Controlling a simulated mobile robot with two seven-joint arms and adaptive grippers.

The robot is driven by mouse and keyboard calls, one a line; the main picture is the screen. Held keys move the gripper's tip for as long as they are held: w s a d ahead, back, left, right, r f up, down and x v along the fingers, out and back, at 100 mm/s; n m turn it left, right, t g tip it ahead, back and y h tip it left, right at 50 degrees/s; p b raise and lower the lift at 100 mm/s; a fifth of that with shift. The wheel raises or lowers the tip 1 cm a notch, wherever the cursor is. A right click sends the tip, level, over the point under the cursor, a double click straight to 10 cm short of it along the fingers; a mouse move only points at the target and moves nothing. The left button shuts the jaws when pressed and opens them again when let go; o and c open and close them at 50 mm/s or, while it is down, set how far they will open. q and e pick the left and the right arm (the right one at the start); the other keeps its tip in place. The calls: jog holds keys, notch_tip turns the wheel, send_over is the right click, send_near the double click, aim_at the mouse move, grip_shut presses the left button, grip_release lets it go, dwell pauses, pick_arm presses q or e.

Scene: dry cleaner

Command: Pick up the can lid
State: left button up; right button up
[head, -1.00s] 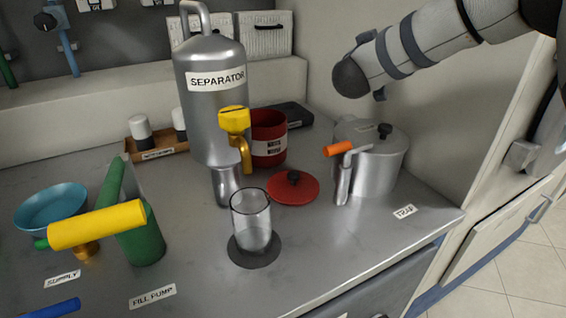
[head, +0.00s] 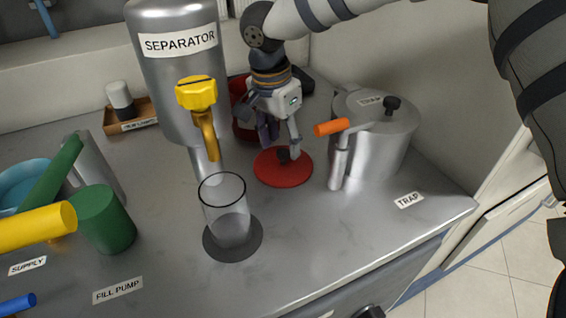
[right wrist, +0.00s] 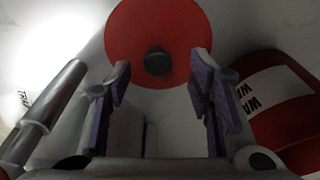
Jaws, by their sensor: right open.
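The can lid (head: 283,176) is a flat red disc with a dark knob, lying on the grey counter between the separator and the trap. In the right wrist view the lid (right wrist: 180,25) lies ahead, its knob (right wrist: 158,61) framed between the fingertips. My right gripper (head: 281,148) is open just above the lid, its fingers pointing down around the knob. I cannot tell whether they touch it. The red waste can (head: 240,122) stands behind the gripper, partly hidden; it also shows in the right wrist view (right wrist: 285,115). My left gripper is not in view.
The trap pot (head: 385,145) with its orange-handled tap (head: 332,127) stands close right of the lid. The separator (head: 180,75) with its yellow valve stands left. A clear glass (head: 226,212) is in front. The counter at front right is clear.

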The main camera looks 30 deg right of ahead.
aim_at(283, 151)
notch_tip(283, 151, down, 3)
jog(key=shift+d+f, duration=0.1)
jog(key=shift+d, duration=0.05)
jog(key=shift+s, duration=0.1)
grip_shut()
